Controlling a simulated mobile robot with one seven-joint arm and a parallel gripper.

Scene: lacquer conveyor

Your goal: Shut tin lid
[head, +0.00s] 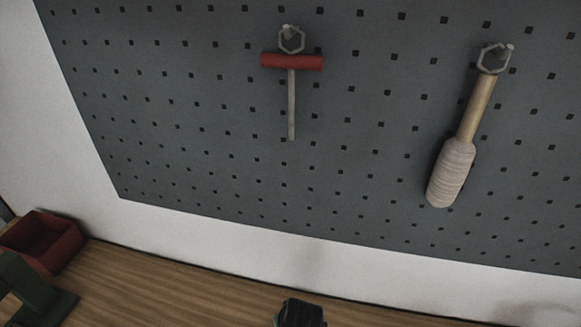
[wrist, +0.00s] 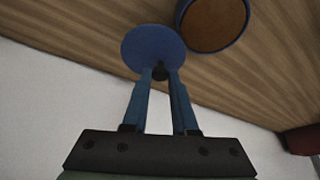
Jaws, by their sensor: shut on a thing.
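The lid (wrist: 150,44) is a round blue disc with a small dark knob (wrist: 160,73), in the wrist view at top centre. My gripper (wrist: 161,76) has its two blue fingers shut on the knob. The blue tin (wrist: 185,12) is just right of the lid, cut off by the top edge. It is open and shows a brown inside. The lid's edge comes close to the tin's rim in the picture; I cannot tell whether they touch. Lid and tin do not show in the head view.
A wooden bench top (head: 180,281) runs along a white wall below a grey pegboard (head: 200,110). A red-handled tool (head: 291,62) and a wooden-handled tool (head: 455,165) hang there. A red bin (head: 45,240) and a dark green object (head: 28,290) stand at the left.

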